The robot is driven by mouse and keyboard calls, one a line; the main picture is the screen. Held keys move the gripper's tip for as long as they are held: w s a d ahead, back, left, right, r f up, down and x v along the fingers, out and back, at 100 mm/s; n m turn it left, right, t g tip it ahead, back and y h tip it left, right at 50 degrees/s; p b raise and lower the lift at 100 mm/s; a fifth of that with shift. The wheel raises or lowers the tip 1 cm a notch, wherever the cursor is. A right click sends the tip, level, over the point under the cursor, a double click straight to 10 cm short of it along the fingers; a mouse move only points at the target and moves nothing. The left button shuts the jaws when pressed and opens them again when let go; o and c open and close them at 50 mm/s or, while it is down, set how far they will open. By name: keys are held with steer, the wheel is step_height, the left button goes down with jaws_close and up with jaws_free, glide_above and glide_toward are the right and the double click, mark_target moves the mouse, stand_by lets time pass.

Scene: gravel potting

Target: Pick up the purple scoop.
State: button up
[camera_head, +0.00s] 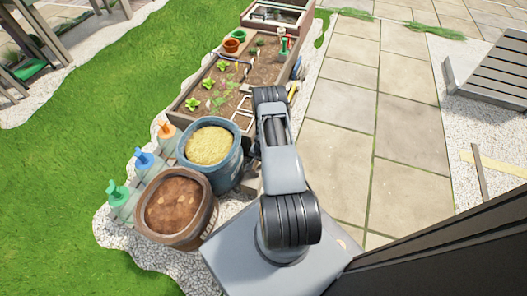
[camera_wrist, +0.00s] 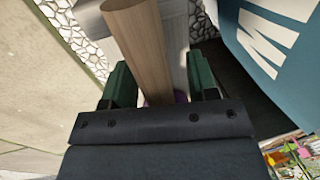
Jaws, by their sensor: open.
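The purple scoop shows in the wrist view as a thick wooden handle (camera_wrist: 143,45) with small purple patches (camera_wrist: 181,97) at its lower end. Most of its purple part is hidden behind the dark body of my gripper. My gripper (camera_wrist: 161,82) is open, with one green finger on each side of the handle in the picture. Gaps show between the handle and both fingers, and I cannot tell how deep the handle lies between them. In the head view, my arm hides the gripper and the scoop.
A blue tub (camera_wrist: 280,35) with white lettering stands close on the right in the wrist view. In the head view, a blue tub of yellow grit (camera_head: 235,165) and a brown soil tub (camera_head: 153,232) stand left of my arm. A planter bed (camera_head: 187,103) lies beyond; paving is clear at right.

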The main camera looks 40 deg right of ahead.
steer(key=c, duration=1)
steer(key=shift+o, duration=0.2)
steer(key=shift+r, duration=0.15)
